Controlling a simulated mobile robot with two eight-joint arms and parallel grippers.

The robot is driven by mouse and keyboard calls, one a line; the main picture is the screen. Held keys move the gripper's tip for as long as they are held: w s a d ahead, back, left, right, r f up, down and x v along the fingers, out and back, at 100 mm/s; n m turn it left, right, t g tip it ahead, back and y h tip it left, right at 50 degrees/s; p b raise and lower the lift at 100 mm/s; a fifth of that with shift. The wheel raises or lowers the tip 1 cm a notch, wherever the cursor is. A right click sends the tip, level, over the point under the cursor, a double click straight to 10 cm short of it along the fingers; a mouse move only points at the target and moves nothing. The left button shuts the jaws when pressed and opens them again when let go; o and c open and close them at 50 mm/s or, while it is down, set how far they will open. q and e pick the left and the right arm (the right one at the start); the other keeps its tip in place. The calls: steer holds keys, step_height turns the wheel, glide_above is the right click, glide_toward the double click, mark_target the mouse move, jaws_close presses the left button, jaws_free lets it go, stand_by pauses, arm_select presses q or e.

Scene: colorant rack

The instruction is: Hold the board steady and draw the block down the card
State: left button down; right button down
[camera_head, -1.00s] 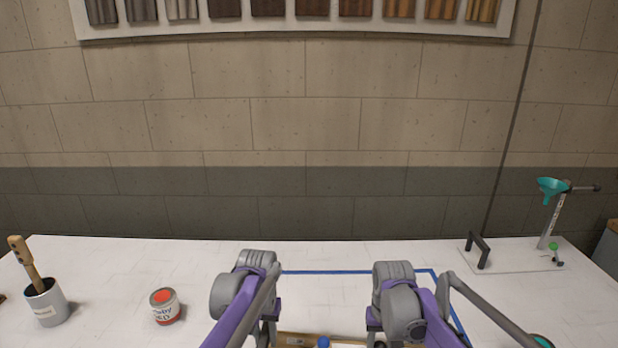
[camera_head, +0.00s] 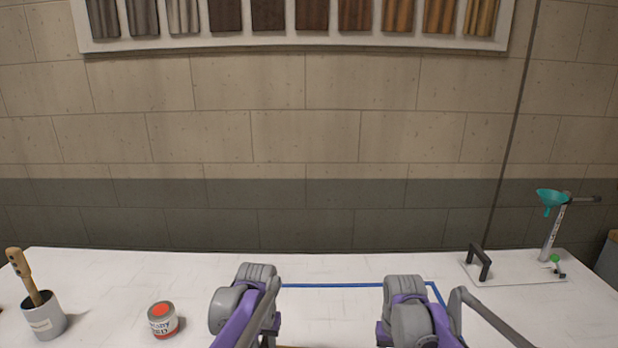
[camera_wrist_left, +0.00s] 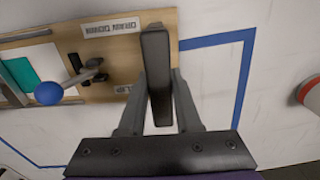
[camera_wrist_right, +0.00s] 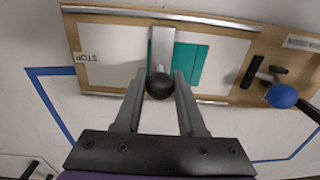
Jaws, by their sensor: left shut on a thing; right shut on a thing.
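My left gripper (camera_wrist_left: 157,100) is shut on the black handle (camera_wrist_left: 156,60) at the board's clamp end. The clamp lever ends in a blue ball (camera_wrist_right: 282,96). A white card (camera_wrist_right: 112,60) lies on the board, with a STOP label (camera_wrist_right: 87,57) at its far end. My right gripper (camera_wrist_right: 159,95) is shut on the black knob (camera_wrist_right: 159,86) of the metal block (camera_wrist_right: 162,45), which sits across the card. A teal layer (camera_wrist_right: 190,62) covers the card on the block's clamp side.
Metal rails (camera_wrist_right: 165,16) run along the board's long sides. On the white table (camera_head: 110,280) stand a red-labelled can (camera_head: 162,320), a brush pot (camera_head: 44,318) and a plate with a black handle (camera_head: 480,262) near a teal funnel (camera_head: 551,198). The table behind the tape is clear.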

arm_select(q)
steer(key=shift+a, duration=0.1)
arm_select(e)
steer(key=shift+d, duration=0.2)
steer(key=shift+s+d, duration=0.1)
steer(key=shift+d, duration=0.75)
steer(key=shift+s+d, duration=0.15)
steer(key=shift+d, duration=0.95)
steer(key=shift+s+d, duration=0.1)
steer(key=shift+d, duration=0.9)
